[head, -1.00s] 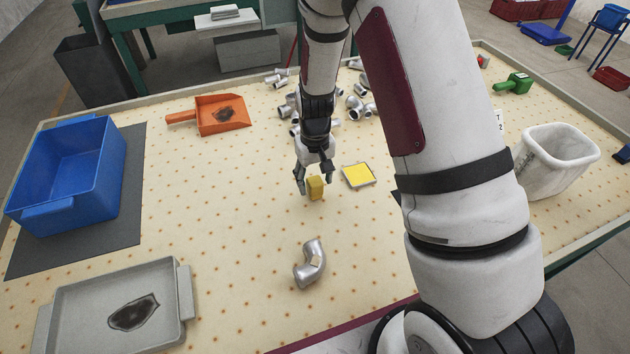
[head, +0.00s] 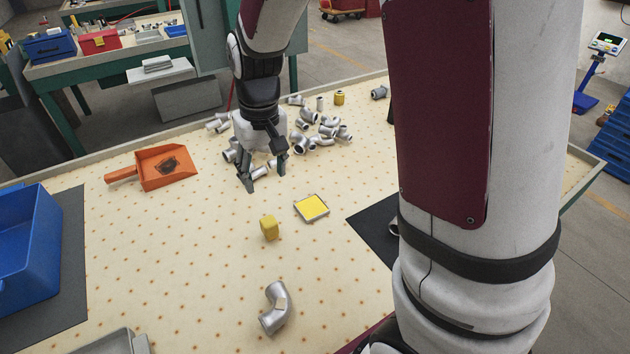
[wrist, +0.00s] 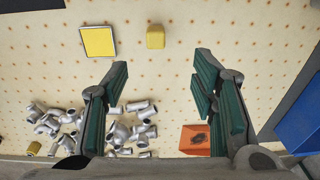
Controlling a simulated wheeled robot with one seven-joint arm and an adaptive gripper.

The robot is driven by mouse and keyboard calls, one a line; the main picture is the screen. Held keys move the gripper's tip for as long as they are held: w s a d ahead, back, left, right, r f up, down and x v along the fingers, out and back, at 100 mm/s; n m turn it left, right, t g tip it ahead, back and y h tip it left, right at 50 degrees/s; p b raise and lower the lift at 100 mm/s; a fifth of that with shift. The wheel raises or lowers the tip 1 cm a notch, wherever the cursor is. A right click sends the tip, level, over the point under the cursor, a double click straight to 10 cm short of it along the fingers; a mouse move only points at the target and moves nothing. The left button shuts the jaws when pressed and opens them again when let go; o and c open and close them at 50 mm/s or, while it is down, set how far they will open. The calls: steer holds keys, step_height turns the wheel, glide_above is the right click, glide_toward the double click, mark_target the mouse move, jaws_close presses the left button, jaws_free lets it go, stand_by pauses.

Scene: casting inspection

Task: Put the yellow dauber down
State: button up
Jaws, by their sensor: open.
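The yellow dauber (head: 269,228) stands on the dotted table mat, left of and a little nearer than the flat yellow pad (head: 312,208). In the wrist view the dauber (wrist: 156,37) lies beyond the fingertips, with the yellow pad (wrist: 98,41) to its left. My gripper (head: 266,186) is open and empty, above the table on the far side of the dauber and apart from it. Its spread fingers also show in the wrist view (wrist: 158,75) with nothing between them.
A silver elbow casting (head: 275,308) lies nearer on the mat. Several metal castings (head: 318,130) are heaped behind my gripper, with another yellow piece (head: 339,98) farther back. An orange scoop (head: 168,168) and a blue bin (head: 28,250) are at left. Mat around the dauber is clear.

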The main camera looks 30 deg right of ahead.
steer(key=s+r+t, duration=0.2)
steer(key=s+r, duration=0.5)
steer(key=s, duration=0.4)
steer(key=s+r+t, duration=0.1)
steer(key=s+r, duration=0.5)
steer(key=s, duration=0.4)
steer(key=shift+s+d+r+t, duration=0.35)
steer(key=shift+r+t, duration=0.05)
